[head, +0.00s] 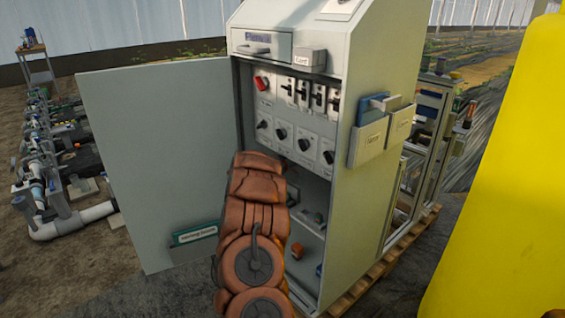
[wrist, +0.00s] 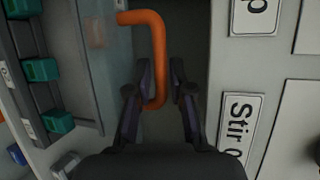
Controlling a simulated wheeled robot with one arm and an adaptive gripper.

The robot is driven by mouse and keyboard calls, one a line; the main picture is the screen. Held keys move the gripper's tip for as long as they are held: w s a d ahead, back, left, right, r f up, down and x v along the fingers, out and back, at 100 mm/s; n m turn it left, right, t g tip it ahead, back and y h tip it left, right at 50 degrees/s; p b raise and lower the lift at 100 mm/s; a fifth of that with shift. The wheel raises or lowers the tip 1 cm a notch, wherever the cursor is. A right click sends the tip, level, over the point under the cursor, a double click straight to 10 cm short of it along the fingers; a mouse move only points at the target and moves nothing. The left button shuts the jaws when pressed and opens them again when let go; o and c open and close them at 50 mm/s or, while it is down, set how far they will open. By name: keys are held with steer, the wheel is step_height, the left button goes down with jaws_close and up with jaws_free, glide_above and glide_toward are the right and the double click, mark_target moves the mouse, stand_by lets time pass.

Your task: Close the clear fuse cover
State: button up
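In the wrist view an orange bent bar handle (wrist: 157,55) runs between the two fingers of my gripper (wrist: 159,68). The fingers stand apart, one on each side of the bar, and do not look clamped on it. The bar's upper end meets a faint see-through panel (wrist: 98,28), which looks like the clear fuse cover. Several teal-green blocks (wrist: 41,70), likely fuses, sit in a row left of it. How far the cover stands open is hard to tell. In the head view my brown padded arm hides the gripper, handle and cover inside the cabinet (head: 357,207).
The cabinet door (head: 160,150) stands wide open at the left. Switches and a red knob (head: 262,83) are on the panel above my arm. In the wrist view, labelled plates (wrist: 240,122) lie close right of the fingers. A yellow surface (head: 510,180) fills the right side.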

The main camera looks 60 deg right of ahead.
jaws_close()
steer(key=shift+a+f, duration=0.1)
stand_by(0.3)
